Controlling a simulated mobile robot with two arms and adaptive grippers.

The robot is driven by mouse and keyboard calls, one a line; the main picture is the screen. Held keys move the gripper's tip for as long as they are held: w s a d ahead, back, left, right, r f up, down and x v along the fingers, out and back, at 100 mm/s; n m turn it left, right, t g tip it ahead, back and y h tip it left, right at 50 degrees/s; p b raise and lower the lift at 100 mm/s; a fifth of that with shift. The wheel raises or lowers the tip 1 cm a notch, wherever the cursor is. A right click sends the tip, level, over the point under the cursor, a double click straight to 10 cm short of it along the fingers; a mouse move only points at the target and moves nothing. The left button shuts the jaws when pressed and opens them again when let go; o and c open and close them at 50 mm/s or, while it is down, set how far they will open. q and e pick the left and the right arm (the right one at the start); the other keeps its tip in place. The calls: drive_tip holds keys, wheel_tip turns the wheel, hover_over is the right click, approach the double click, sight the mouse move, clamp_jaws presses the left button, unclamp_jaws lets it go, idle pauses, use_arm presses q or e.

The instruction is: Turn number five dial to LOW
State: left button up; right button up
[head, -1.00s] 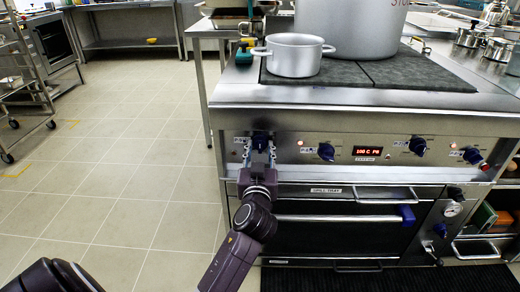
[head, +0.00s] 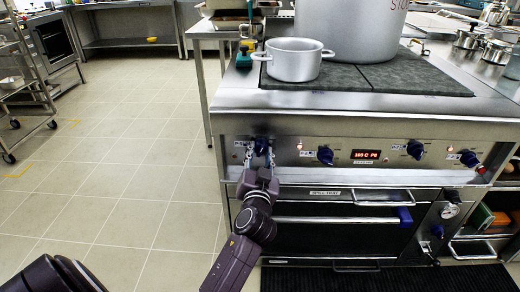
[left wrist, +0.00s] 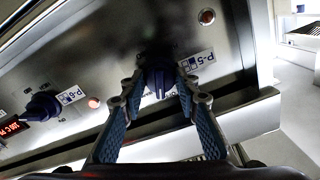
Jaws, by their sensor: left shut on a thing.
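The dial (head: 262,146) at the far left of the stove's front panel is dark blue. In the left wrist view the same dial (left wrist: 158,80) has a label that seems to read P-5 beside it. My left gripper (head: 259,154) is at this dial, with one finger on each side of it. In the left wrist view the fingers of my left gripper (left wrist: 158,88) are closed in on the dial. Its exact setting mark is hidden by shadow. My right gripper is not in view.
Other blue dials sit to the right on the panel, such as one (head: 325,155) beside the red display (head: 366,155). A small pot (head: 295,62) and a large stockpot (head: 350,30) stand on the stove. The oven handle (head: 340,220) is below.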

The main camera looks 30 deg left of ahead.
use_arm(q)
drive_tip(key=m+p, duration=0.1)
drive_tip(key=m, duration=0.2)
drive_tip(key=shift+r, duration=0.1)
drive_tip(key=m+p, duration=0.3)
drive_tip(key=m, duration=0.4)
drive_tip(key=shift+p, duration=0.35)
drive_tip(key=m+p, duration=0.3)
drive_tip(key=m, duration=0.3)
drive_tip(key=shift+m, duration=0.9)
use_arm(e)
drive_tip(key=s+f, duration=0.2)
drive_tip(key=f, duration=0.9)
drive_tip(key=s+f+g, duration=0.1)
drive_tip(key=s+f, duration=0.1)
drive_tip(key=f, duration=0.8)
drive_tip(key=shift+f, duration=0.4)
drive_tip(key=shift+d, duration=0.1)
use_arm(q)
drive_tip(key=o, duration=1.2)
drive_tip(key=shift+c, duration=0.2)
